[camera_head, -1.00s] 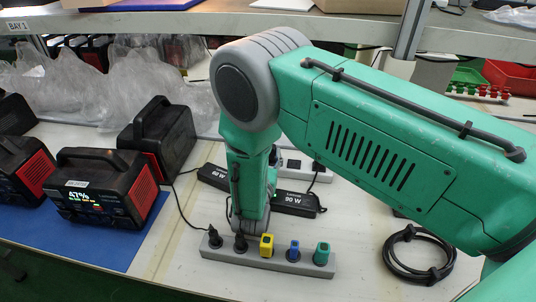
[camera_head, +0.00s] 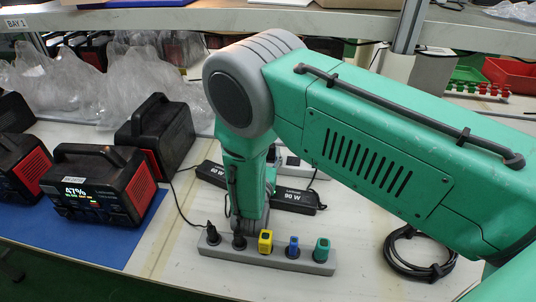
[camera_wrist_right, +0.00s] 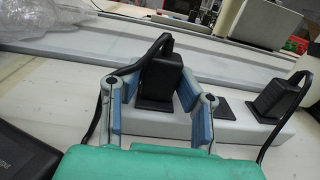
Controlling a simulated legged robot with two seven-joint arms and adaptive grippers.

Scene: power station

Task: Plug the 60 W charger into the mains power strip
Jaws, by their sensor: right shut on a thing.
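In the right wrist view my right gripper (camera_wrist_right: 155,88) is shut on a black plug (camera_wrist_right: 163,72), with blue pads on both sides of it. The plug stands upright over the white power strip (camera_wrist_right: 215,126); how fully it is seated I cannot tell. Its black cable loops over from the top and down to the left. In the head view the 60 W charger (camera_head: 211,174) lies left of my right forearm, and the white strip (camera_head: 290,162) is partly hidden behind that forearm. My gripper itself is hidden there. My left gripper is not in view.
A second black plug (camera_wrist_right: 281,97) stands farther right on the white strip, past a bare dark socket (camera_wrist_right: 226,109). The 90 W charger (camera_head: 296,199) lies right of my forearm. A grey holder (camera_head: 270,261) with several plugs is in front. A coiled cable (camera_head: 415,252) lies right.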

